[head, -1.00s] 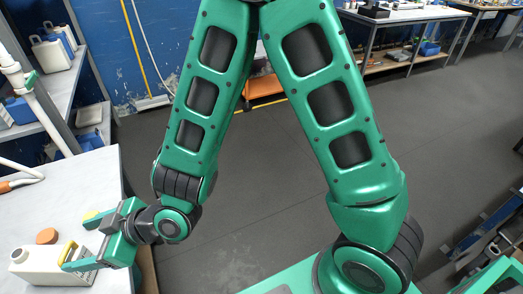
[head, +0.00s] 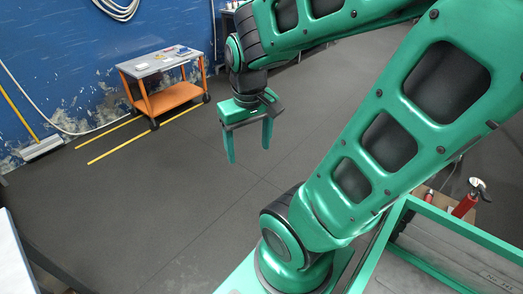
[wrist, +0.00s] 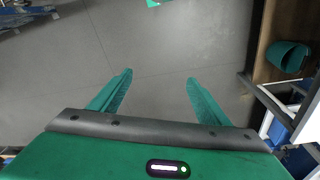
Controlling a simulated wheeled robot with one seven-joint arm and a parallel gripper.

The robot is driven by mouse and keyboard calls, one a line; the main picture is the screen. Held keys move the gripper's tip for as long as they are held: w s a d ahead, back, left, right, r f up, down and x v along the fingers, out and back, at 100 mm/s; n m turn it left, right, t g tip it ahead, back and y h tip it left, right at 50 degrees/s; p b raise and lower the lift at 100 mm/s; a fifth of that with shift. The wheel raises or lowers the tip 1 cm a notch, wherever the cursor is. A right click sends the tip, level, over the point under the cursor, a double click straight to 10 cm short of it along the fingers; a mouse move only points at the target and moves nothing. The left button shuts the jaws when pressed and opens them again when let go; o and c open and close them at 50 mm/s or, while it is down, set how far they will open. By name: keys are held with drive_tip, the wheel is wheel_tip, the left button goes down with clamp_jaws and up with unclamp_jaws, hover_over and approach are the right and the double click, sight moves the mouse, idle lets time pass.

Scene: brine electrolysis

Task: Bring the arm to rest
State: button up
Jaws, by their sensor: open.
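My gripper (head: 249,155) hangs pointing down over open floor in the head view, held up by my bent green arm. Its two green fingers are spread apart with nothing between them. In the wrist view the gripper (wrist: 155,95) is also open and empty, with grey floor beyond the fingertips. No object touches the fingers.
An orange cart (head: 165,82) with a grey top stands by the blue wall (head: 75,50). A table edge (head: 14,262) shows at lower left. A wooden shelf (wrist: 268,25) with a teal item (wrist: 288,56) is at right in the wrist view. The floor between is clear.

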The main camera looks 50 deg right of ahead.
drive_tip(key=s+r+m+g+y, duration=0.1)
drive_tip(key=s+m, duration=0.1)
drive_tip(key=s, duration=0.4)
drive_tip(key=shift+s+d+r+m, duration=0.2)
drive_tip(key=shift+s+d+m, duration=0.1)
drive_tip(key=shift+s+d, duration=0.05)
